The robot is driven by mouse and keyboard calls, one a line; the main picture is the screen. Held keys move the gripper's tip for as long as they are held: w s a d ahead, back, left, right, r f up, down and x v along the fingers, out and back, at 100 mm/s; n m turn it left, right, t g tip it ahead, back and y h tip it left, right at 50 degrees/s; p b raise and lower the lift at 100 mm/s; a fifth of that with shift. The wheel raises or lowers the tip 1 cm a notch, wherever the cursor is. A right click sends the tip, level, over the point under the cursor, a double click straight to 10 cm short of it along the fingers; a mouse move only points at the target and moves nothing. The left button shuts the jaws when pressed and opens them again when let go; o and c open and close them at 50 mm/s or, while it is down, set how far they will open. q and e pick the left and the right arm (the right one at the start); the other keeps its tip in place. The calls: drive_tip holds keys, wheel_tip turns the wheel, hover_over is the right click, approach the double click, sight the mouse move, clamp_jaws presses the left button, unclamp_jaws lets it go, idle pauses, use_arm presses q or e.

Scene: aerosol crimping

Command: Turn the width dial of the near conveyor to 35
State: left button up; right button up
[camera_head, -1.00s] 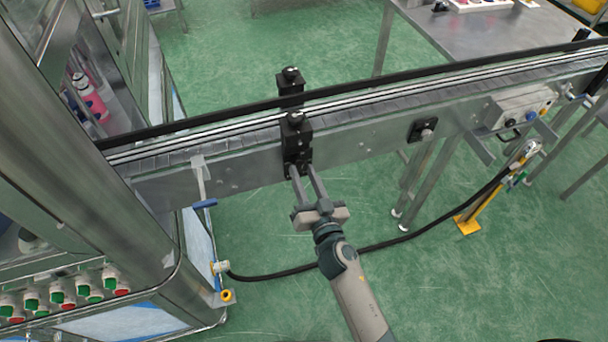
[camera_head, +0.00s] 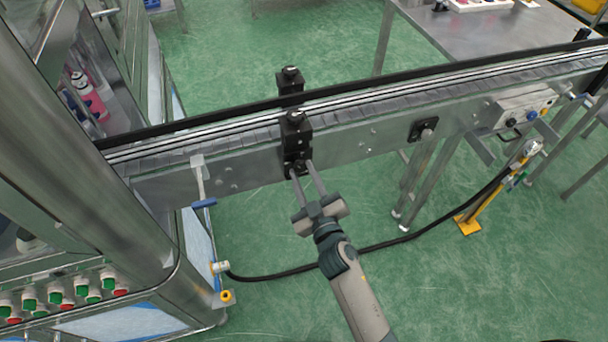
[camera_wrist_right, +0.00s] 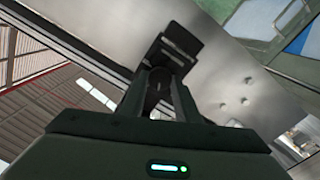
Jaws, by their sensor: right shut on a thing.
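The near conveyor (camera_head: 350,141) runs across the head view with a black bracket (camera_head: 296,135) clamped on its side. The dark round dial (camera_wrist_right: 158,88) shows between my fingers in the right wrist view, below the black bracket (camera_wrist_right: 172,55). My right gripper (camera_head: 300,172) reaches up from below and is shut on the dial at the bracket's lower end. Its fingers hide most of the dial in the head view, and no number on it can be read. My left gripper is not in view.
A blue-handled lever (camera_head: 204,203) hangs from the conveyor to the left. A control box (camera_head: 522,108) sits on the conveyor at the right. A black hose (camera_head: 390,242) lies across the green floor. A steel machine post (camera_head: 75,160) stands at the left.

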drive_tip(key=n, duration=0.5)
drive_tip(key=shift+n, duration=0.3)
drive_tip(key=n, duration=0.5)
drive_tip(key=shift+b, duration=0.3)
drive_tip(key=o, duration=1)
drive_tip(key=shift+o, duration=0.2)
drive_tip(key=shift+s, duration=0.15)
drive_tip(key=b+v, duration=0.5)
drive_tip(key=v, duration=1.2)
